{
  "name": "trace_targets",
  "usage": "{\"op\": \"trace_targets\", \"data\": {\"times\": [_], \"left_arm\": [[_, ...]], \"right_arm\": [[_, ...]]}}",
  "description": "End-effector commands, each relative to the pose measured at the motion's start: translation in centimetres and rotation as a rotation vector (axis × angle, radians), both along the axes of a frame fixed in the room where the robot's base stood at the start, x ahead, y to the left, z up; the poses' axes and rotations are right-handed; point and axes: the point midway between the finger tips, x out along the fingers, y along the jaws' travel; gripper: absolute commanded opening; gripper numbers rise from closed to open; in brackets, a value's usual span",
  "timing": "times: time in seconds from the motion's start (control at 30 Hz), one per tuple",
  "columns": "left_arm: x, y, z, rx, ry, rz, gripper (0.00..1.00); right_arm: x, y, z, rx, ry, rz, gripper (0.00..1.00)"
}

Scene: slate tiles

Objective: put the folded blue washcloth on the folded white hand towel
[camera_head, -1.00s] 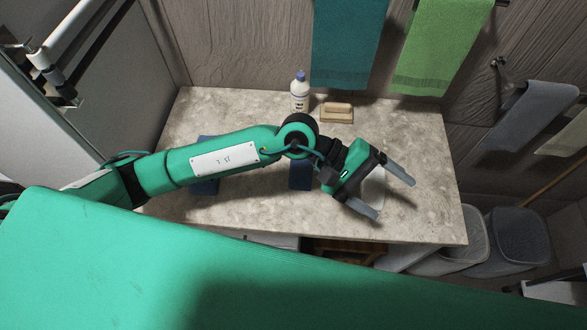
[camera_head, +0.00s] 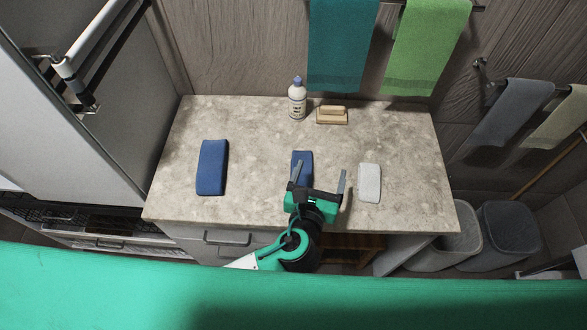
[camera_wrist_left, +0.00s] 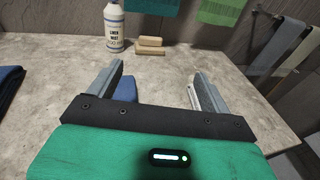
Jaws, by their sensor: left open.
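A folded blue cloth (camera_head: 302,156) lies mid-counter, partly hidden behind my left gripper's left finger; it also shows in the left wrist view (camera_wrist_left: 126,90) beside that finger. A larger folded blue cloth (camera_head: 212,167) lies further left, its edge showing in the left wrist view (camera_wrist_left: 9,80). I cannot tell for certain which is the washcloth. The folded white hand towel (camera_head: 369,183) lies flat at the right, with nothing on it. My left gripper (camera_head: 320,172) is open and empty near the counter's front, between the middle blue cloth and the white towel. My right gripper is not in view.
Teal (camera_head: 341,45) and green (camera_head: 425,45) towels hang behind. Grey bins (camera_head: 500,238) stand right of the counter.

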Motion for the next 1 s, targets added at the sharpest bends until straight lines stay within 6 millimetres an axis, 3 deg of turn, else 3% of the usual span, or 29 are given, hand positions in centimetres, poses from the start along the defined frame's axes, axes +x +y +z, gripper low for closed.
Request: {"op": "trace_targets", "data": {"times": [0.13,0.33,0.7,1.0], "left_arm": [[-2.0,2.0,-3.5,0.020,0.168,0.139,0.82],[-2.8,3.1,-5.4,0.039,0.252,0.210,0.82],[3.3,3.1,-7.8,0.041,0.252,0.211,0.82],[5.4,3.1,-8.7,0.040,0.251,0.210,0.82]], "right_arm": [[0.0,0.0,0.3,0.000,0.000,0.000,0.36],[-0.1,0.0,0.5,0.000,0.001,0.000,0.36],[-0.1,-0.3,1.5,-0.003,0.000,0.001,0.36],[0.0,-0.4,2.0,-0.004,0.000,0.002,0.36]]}}
